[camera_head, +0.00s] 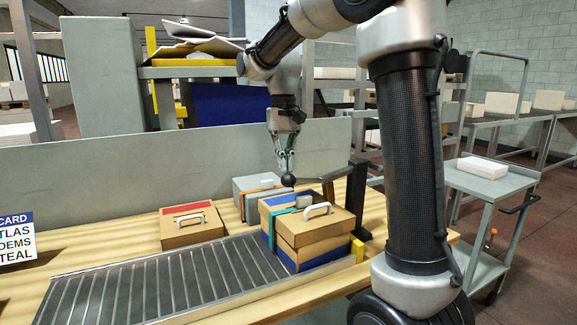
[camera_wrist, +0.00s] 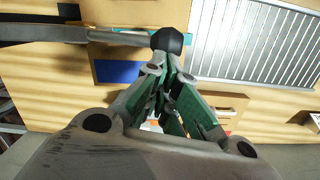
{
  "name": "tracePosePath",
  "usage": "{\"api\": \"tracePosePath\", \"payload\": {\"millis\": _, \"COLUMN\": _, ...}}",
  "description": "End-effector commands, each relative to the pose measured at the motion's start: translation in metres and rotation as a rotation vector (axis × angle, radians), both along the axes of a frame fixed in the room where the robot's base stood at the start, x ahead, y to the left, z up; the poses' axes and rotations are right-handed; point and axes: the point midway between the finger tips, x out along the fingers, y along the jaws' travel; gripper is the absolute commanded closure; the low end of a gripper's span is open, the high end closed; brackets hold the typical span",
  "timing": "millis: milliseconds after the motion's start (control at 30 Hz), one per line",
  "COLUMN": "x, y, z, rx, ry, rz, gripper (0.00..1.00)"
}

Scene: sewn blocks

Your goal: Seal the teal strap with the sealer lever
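The teal strap (camera_head: 284,212) runs over the top of a cardboard box (camera_head: 299,256) with blue panels and a white handle, at the end of the roller conveyor. A grey buckle-like piece (camera_head: 303,201) sits on the strap. The sealer lever (camera_head: 325,180) is a dark bar from a black post to a round black knob (camera_head: 288,181) above the box. My gripper (camera_head: 285,166) points down just above the knob, its fingers together. In the wrist view, the fingertips (camera_wrist: 169,71) are close to the knob (camera_wrist: 167,40); contact is unclear. The strap is partly hidden there.
A cardboard box with a red panel (camera_head: 187,210) stands left, and a grey box with an orange strap (camera_head: 242,187) stands behind. The roller conveyor (camera_head: 170,285) is bare to the left. The black post (camera_head: 357,192) stands right of the strapped box. A sign (camera_head: 15,238) is at the left edge.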

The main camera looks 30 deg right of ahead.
Motion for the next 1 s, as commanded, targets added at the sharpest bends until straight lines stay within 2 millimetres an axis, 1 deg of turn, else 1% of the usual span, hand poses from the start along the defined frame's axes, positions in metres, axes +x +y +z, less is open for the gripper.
{"api": "tracePosePath", "payload": {"millis": 167, "x": 0.0, "y": 0.0, "z": 0.0, "rx": -0.001, "ry": 0.001, "rz": 0.0, "gripper": 1.0}}
{"api": "tracePosePath", "payload": {"millis": 267, "x": 0.0, "y": 0.0, "z": 0.005, "rx": 0.0, "ry": 0.0, "rz": 0.0, "gripper": 1.0}}
{"api": "tracePosePath", "payload": {"millis": 367, "x": 0.002, "y": 0.0, "z": 0.017, "rx": 0.001, "ry": -0.002, "rz": 0.0, "gripper": 1.0}}
{"api": "tracePosePath", "payload": {"millis": 600, "x": 0.007, "y": -0.001, "z": 0.068, "rx": 0.0, "ry": -0.004, "rz": 0.0, "gripper": 1.0}}
{"api": "tracePosePath", "payload": {"millis": 733, "x": 0.01, "y": -0.002, "z": 0.093, "rx": 0.0, "ry": -0.003, "rz": 0.0, "gripper": 1.0}}
{"api": "tracePosePath", "payload": {"millis": 800, "x": 0.011, "y": -0.002, "z": 0.103, "rx": 0.001, "ry": -0.002, "rz": 0.0, "gripper": 1.0}}
{"api": "tracePosePath", "payload": {"millis": 900, "x": 0.012, "y": -0.002, "z": 0.113, "rx": 0.0, "ry": -0.001, "rz": 0.0, "gripper": 1.0}}
{"api": "tracePosePath", "payload": {"millis": 1000, "x": 0.012, "y": -0.002, "z": 0.118, "rx": 0.0, "ry": -0.001, "rz": 0.0, "gripper": 1.0}}
